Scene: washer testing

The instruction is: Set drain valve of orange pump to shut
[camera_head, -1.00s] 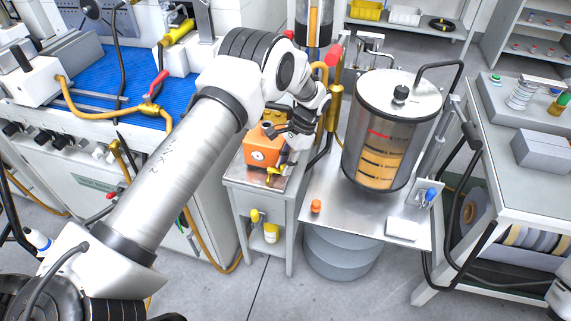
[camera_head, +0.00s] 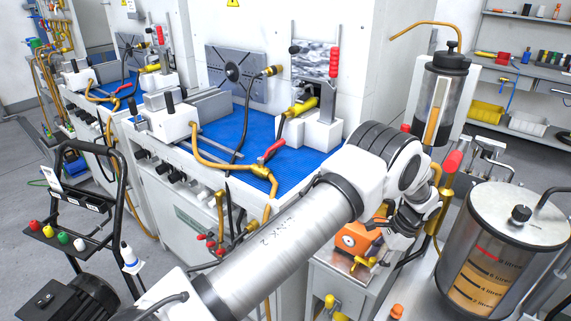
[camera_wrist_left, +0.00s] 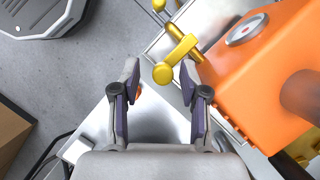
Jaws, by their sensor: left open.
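The orange pump (camera_head: 350,238) sits on a small grey metal stand, partly hidden by my left arm. A yellow valve (camera_head: 363,263) sticks out low on its front. In the wrist view, the pump's orange body (camera_wrist_left: 265,85) fills the right side. The yellow drain valve handle (camera_wrist_left: 180,50) points down-left, its round end seen between my fingertips. My left gripper (camera_wrist_left: 159,80) is open and empty, close to the handle. I cannot tell whether it touches. In the head view, the left gripper (camera_head: 392,224) is beside the pump, its fingers partly hidden. My right gripper is not in view.
A clear measuring tank (camera_head: 490,262) stands right of the pump. A vertical cylinder with orange contents (camera_head: 437,112) and brass pipes rise behind it. A washer bench with blue mat (camera_head: 235,140) is at left. An orange knob (camera_head: 396,311) stands near the tank.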

